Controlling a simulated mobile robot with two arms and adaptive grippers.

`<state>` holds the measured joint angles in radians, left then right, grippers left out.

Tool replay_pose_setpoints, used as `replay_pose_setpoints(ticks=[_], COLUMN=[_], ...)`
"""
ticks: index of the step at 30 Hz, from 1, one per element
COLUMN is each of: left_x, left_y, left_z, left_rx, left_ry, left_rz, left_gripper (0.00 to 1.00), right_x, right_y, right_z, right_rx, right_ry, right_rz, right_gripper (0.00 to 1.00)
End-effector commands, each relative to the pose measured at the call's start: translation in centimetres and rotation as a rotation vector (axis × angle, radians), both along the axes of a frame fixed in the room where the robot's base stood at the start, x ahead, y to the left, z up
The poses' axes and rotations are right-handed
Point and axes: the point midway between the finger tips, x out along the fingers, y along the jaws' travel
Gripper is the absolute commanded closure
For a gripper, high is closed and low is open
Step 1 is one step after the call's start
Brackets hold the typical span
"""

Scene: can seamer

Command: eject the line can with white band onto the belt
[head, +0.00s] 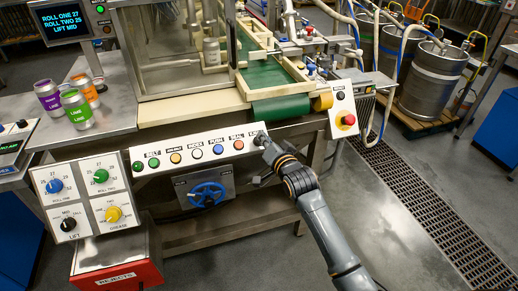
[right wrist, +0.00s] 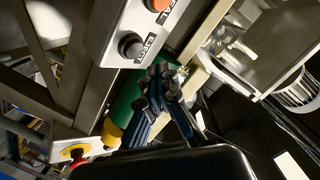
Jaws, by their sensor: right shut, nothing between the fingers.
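My right gripper (head: 264,141) is shut and empty at the right end of the white button panel (head: 190,153). In the head view it covers the last button. In the right wrist view my shut fingers (right wrist: 156,88) are beside the dark EJECT button (right wrist: 131,45); I cannot tell any contact. A pale can (head: 211,51) stands inside the seamer behind the clear guard; its band is too small to make out. The green belt (head: 266,76) lies right of the seamer and is empty where it shows. My left gripper is not in view.
Several labelled cans, one green (head: 76,108), stand on the left table. A red stop button (head: 349,119) sits right of the belt's end. A dial panel (head: 84,196) and a red REJECTS bin (head: 118,262) are lower left. Kegs (head: 432,83) stand on a pallet behind.

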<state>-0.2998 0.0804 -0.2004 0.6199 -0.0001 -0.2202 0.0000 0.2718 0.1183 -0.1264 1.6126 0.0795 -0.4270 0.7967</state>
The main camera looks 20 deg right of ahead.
Motion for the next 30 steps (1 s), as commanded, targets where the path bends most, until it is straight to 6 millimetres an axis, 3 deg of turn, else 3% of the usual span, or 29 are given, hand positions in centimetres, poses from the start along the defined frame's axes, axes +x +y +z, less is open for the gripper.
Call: replay_pose_setpoints(ticks=[6, 30], left_x=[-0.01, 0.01], left_y=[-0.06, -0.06], left_z=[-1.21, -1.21], left_rx=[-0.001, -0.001], left_ry=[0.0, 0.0], left_rz=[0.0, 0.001], left_gripper=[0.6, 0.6], right_x=[0.97, 1.1], right_y=[0.06, 0.07], right_z=[-1.28, -1.31], right_rx=[0.001, 0.001], right_ry=[0.0, -0.001], right_rz=[0.0, 0.001], right_gripper=[1.0, 1.0])
